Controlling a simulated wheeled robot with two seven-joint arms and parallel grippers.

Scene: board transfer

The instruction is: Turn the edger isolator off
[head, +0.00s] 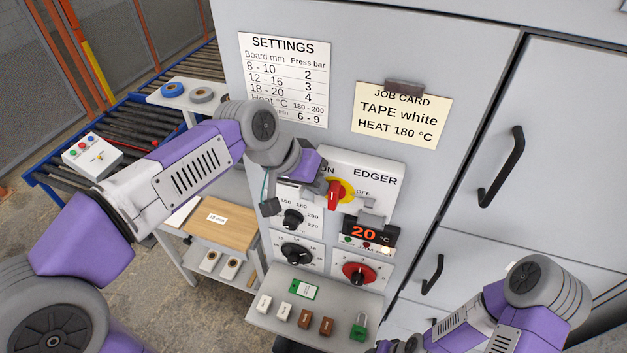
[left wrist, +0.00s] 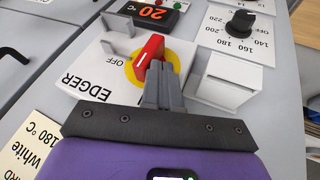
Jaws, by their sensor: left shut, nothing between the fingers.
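The edger isolator is a red handle (head: 333,196) on a yellow disc (head: 348,188), on a white plate marked EDGER, with ON at left and OFF at right. The handle stands nearly upright in the head view, not toward OFF. It also shows in the left wrist view, where the red handle (left wrist: 149,50) is close up and the plate is upside down. My left gripper (left wrist: 165,88) is shut and empty, its fingertips right beside the handle; I cannot tell if they touch. In the head view my left gripper (head: 322,178) partly covers the ON side. My right arm is at lower right, its fingers unclear.
Below the isolator are a 20 °C display (head: 368,234), a black dial (head: 292,218) and a red knob (head: 358,272). A shelf holds several small tags and a green padlock (head: 360,327). Cabinet handles (head: 502,167) stand out at right. A hasp-like grey bracket (head: 373,208) sits beside the isolator.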

